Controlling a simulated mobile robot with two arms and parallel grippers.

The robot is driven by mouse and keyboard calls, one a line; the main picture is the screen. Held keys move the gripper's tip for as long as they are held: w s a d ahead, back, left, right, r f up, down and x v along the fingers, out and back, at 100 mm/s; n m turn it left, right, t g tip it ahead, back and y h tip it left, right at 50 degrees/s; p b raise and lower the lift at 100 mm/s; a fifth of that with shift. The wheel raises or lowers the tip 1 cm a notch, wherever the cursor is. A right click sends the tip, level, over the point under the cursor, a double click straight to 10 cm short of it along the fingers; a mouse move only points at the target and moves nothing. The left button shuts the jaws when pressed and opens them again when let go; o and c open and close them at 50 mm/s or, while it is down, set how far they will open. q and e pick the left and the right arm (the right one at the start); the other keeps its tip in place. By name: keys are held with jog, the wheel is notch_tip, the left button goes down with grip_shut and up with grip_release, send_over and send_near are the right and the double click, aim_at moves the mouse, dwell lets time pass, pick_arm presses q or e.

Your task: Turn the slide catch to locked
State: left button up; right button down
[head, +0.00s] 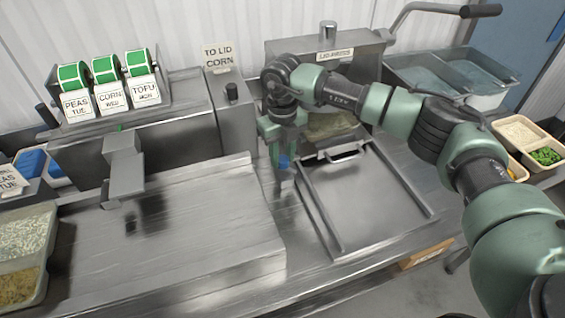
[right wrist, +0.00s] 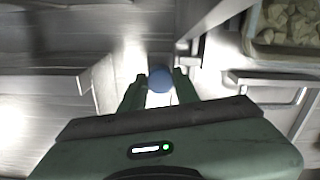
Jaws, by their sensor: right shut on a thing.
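The slide catch shows as a round blue knob (right wrist: 160,78) between my fingertips in the right wrist view. In the head view a bit of its blue (head: 284,162) shows at my gripper. My right gripper (head: 283,178) points down beside the left rail of the metal slide (head: 375,205), in front of the lid press (head: 318,46). In the right wrist view its two green fingers (right wrist: 160,88) are shut on the blue knob. The fingers hide most of the catch, so I cannot tell whether it stands at locked. My left gripper is not in view.
A filled tub (head: 330,126) sits at the press end of the slide, partly behind my arm. A label holder with green rolls (head: 105,70) stands back left, and a "TO LID CORN" card (head: 218,56) behind. The steel surface at left (head: 190,220) is mostly clear.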

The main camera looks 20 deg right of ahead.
aim_at(282, 158)
jog(key=n+b, duration=0.4)
jog(key=n, duration=0.1)
jog(key=shift+f+n, duration=0.1)
jog(key=shift+n, duration=0.2)
jog(key=n+b, duration=0.2)
jog(key=n, duration=0.1)
jog(key=shift+r+n+b, duration=0.2)
jog(key=shift+n+b, duration=0.25)
jog(key=shift+n, duration=0.35)
jog(key=c, duration=1.1)
grip_release()
jog(key=shift+o, duration=0.2)
notch_tip(282, 158, up, 8)
jog(key=shift+f+b, duration=0.1)
jog(key=shift+b, duration=0.65)
